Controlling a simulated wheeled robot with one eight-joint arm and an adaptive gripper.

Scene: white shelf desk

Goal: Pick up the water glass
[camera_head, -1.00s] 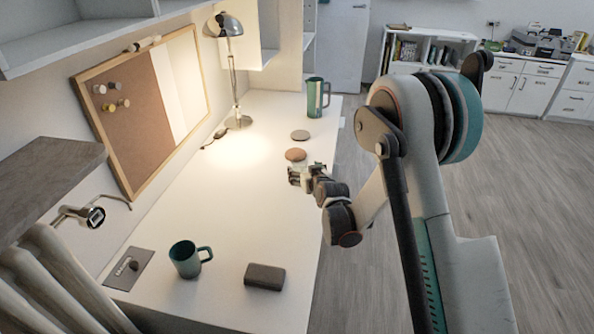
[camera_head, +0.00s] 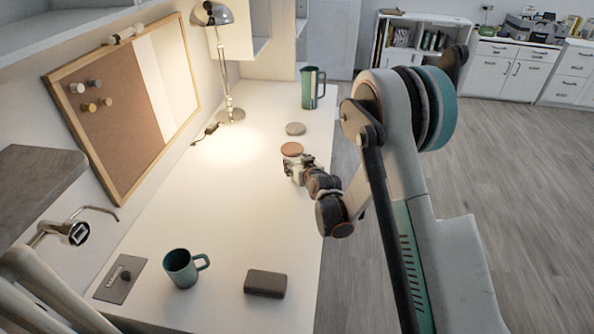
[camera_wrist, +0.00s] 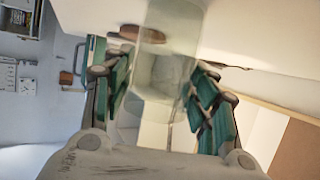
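A clear water glass (camera_wrist: 168,55) shows in the wrist view, between the two green-padded fingers of my gripper (camera_wrist: 163,85). The fingers stand apart on either side of it and look very near its walls. I cannot tell whether they press on it or whether the glass rests on the desk. In the head view, my gripper (camera_head: 293,168) is low over the right side of the white desk, just in front of a brown round coaster (camera_head: 291,149). The glass itself cannot be made out there.
A green mug (camera_head: 182,269) and a dark box (camera_head: 265,283) sit at the near end of the white desk (camera_head: 225,215). A grey coaster (camera_head: 295,129), a tall green mug (camera_head: 309,88) and a lit lamp (camera_head: 229,75) are farther back. The desk's middle is clear.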

